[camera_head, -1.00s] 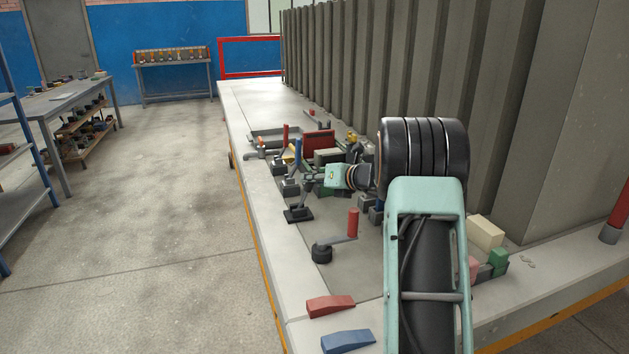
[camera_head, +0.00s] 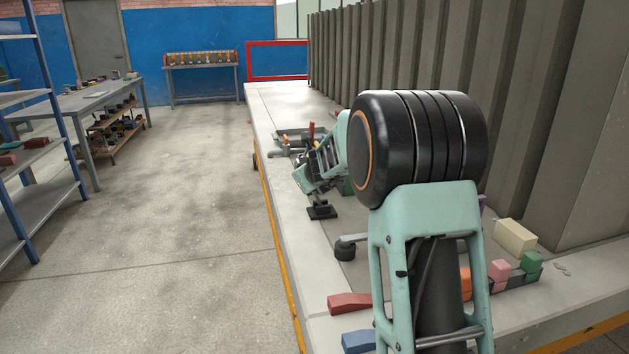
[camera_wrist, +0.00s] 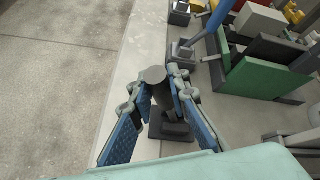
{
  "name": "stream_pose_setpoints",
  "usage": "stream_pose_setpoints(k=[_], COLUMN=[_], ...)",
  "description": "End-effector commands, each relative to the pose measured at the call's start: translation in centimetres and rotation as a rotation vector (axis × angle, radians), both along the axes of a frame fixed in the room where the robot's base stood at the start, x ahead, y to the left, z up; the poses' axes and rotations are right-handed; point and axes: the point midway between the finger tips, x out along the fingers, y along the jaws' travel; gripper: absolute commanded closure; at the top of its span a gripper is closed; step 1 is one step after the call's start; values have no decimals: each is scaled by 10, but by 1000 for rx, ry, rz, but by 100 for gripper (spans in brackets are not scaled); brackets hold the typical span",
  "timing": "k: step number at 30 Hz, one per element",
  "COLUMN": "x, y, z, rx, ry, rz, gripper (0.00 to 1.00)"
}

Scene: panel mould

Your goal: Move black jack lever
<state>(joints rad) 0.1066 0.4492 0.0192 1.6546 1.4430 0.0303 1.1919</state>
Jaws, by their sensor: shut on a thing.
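The black jack lever has a square dark base (camera_head: 321,210) on the bench near its left edge. In the head view my gripper (camera_head: 309,181) is over the base and hides most of the lever.
A blue lever (camera_wrist: 217,18) and a green block (camera_wrist: 262,72) stand close by on the right in the wrist view. A red wedge (camera_head: 349,303) and a blue wedge (camera_head: 358,341) lie at the near bench edge. Open floor (camera_head: 190,210) lies left of the bench.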

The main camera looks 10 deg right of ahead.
Motion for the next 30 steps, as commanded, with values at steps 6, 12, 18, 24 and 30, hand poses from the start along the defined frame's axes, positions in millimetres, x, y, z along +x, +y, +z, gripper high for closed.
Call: stream_pose_setpoints(k=[6,12,18,24,30], x=[0,0,0,0,0], y=[10,12,13,13,13], z=[-6,-7,-7,-8,-7], rx=[-86,-120,-125,-125,-124], ry=[2,2,2,3,3], rz=[3,2,2,3,3], gripper=[100,100,100,100,66])
